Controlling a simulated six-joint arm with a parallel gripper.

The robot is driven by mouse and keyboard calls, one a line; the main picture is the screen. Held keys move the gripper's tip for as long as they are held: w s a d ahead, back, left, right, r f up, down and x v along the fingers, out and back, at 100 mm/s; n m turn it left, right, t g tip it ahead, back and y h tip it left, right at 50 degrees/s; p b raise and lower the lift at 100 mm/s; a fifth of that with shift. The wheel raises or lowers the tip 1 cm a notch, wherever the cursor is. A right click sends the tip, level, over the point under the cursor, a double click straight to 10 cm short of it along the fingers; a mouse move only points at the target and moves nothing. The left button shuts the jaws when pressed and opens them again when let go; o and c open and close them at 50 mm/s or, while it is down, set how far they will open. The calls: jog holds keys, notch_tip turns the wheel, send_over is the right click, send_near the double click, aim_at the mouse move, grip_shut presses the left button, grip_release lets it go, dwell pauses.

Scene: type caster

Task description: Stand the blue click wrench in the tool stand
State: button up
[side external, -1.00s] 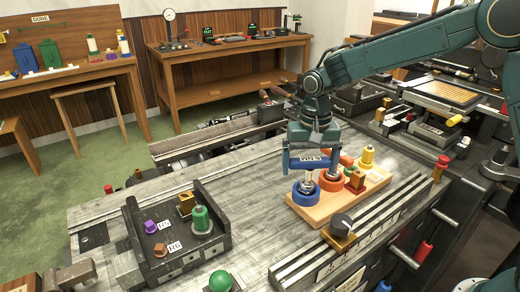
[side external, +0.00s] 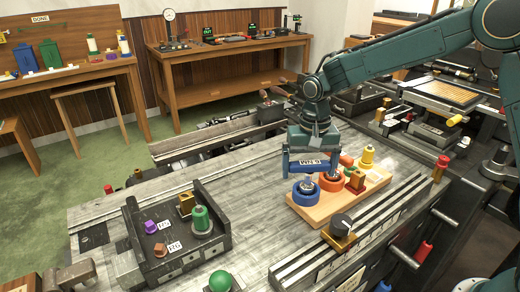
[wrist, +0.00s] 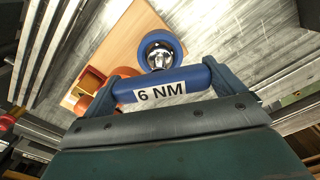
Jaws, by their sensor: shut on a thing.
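The blue click wrench (side external: 306,162), with a white "6 NM" label, is held level by its handle in my gripper (side external: 310,164). The wrist view shows the handle (wrist: 163,92) between the two fingers of my gripper (wrist: 165,95). The tool stand (side external: 318,214) is a wooden board with a blue ring socket (side external: 305,192), an orange ring socket (side external: 331,182) and a yellow-topped piece (side external: 367,156). My gripper is above the blue ring. Bright metal shows at the blue ring in the wrist view; how deep the shaft sits is unclear.
An orange handle (side external: 346,160) lies close behind my gripper. A dark tray (side external: 170,256) with green, purple and brass parts is at left. A black knob on brass (side external: 341,226) stands in front of the board. Bare metal table lies between.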

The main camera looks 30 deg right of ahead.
jog(key=shift+f, duration=0.15)
jog(key=o, duration=1)
jog(key=shift+o, duration=0.2)
notch_tip(320, 180, up, 14)
jog(key=shift+s, duration=0.1)
